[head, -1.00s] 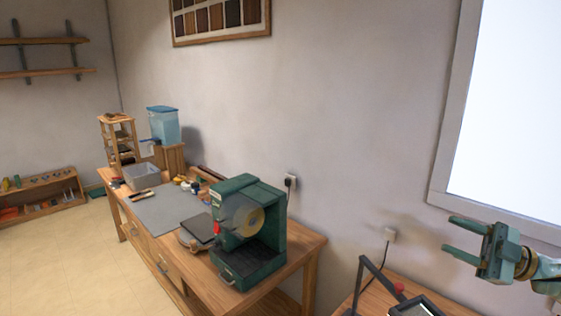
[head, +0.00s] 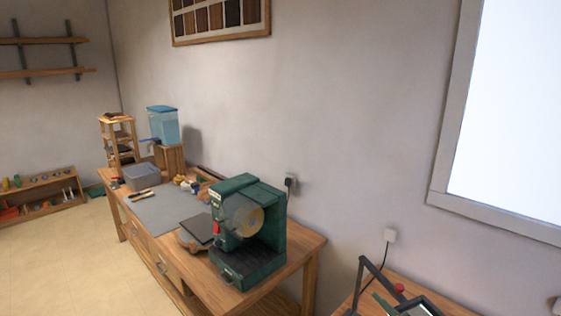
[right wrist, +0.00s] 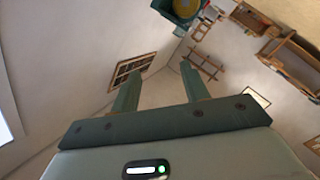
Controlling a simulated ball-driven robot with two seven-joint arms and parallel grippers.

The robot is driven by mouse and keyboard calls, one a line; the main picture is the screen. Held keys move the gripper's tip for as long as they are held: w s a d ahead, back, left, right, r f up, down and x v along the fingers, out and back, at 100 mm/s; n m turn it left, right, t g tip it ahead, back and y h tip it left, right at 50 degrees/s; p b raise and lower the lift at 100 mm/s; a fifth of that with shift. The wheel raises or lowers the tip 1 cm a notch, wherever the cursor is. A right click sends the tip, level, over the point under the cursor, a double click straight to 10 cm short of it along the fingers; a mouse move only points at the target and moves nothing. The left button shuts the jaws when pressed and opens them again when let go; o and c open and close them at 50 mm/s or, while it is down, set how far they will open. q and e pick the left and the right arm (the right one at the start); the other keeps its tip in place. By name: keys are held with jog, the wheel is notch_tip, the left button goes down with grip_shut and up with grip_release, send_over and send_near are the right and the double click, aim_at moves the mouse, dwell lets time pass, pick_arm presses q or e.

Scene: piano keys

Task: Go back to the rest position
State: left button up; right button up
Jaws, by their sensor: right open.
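My right gripper (right wrist: 159,70) shows in the right wrist view with its two green fingers apart and nothing between them. In the head view that gripper is no longer at the right; only a green sliver at the bottom edge may be one of its fingertips. My left gripper is in neither view.
A wooden workbench (head: 308,262) carries a green machine with a round disc (head: 262,194), a grey mat (head: 166,212) and a grey bin (head: 141,176). A second table (head: 450,298) with a dark frame is at the bottom right. The floor (head: 60,265) at left is clear.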

jog(key=s+d+f+m+g+h, duration=0.35)
jog(key=s+d+g+h, duration=0.2)
jog(key=s, duration=0.65)
jog(key=s+d+f+m+g+h, duration=0.2)
jog(key=s+d+f+g+h, duration=0.3)
jog(key=s, duration=0.6)
jog(key=s+a+f+g+y+b, duration=0.1)
jog(key=s+a+f+b, duration=0.4)
jog(key=f, duration=1.5)
jog(key=s+f+g+y+b, duration=0.15)
jog(key=f+b, duration=0.65)
jog(key=f, duration=1.3)
jog(key=s+f+m+g+y+b, duration=0.1)
jog(key=s+f+b, duration=0.8)
jog(key=s+f, duration=0.9)
notch_tip(320, 180, down, 3)
jog(key=shift+s+d+f+m+g+y, duration=0.2)
jog(key=shift+s+m+g+y, duration=0.15)
jog(key=shift+m+g, duration=0.65)
jog(key=shift+r, duration=0.1)
jog(key=shift+c, duration=0.9)
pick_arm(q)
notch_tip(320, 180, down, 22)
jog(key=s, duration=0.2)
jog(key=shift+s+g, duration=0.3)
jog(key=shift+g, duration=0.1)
pick_arm(e)
jog(key=shift+s, duration=0.15)
